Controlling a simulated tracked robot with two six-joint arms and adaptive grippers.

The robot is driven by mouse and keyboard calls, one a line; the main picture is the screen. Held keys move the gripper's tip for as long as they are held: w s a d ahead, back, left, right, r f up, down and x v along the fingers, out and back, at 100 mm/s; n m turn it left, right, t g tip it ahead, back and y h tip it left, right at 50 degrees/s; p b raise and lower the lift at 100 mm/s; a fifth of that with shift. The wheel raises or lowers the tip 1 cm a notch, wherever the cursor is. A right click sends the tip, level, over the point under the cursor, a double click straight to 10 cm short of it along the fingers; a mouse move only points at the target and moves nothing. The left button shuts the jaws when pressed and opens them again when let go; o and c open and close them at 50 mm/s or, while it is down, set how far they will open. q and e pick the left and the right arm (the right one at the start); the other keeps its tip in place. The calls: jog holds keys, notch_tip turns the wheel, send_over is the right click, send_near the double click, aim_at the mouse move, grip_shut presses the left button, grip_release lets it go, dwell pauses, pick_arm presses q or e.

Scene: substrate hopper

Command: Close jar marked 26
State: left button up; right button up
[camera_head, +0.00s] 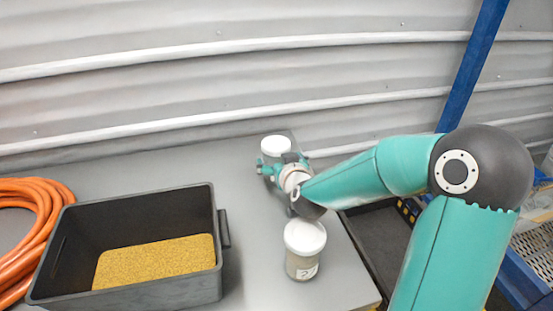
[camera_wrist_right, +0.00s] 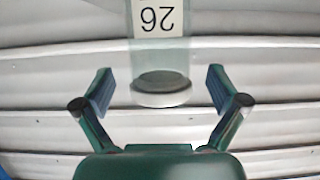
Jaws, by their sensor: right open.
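The jar marked 26 (camera_wrist_right: 160,60) shows upside down in the right wrist view, clear with a white label. Its white lid (camera_wrist_right: 161,98) is at the mouth end; I cannot tell whether it is fully seated. In the head view, the far jar's white top (camera_head: 275,146) shows, with its lower part hidden by my right gripper (camera_head: 281,164). In the wrist view my right gripper (camera_wrist_right: 160,90) is open, with one finger on each side of the lid and gaps to both. My left gripper is not in view.
A second white-lidded jar (camera_head: 305,240) stands nearer on the grey table (camera_head: 250,215), below my right forearm. A dark bin (camera_head: 150,297) of yellow grain stands at left, beside an orange hose (camera_head: 40,215). A corrugated wall (camera_head: 200,80) rises behind the table.

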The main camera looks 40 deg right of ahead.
jog(key=shift+v, duration=1.75)
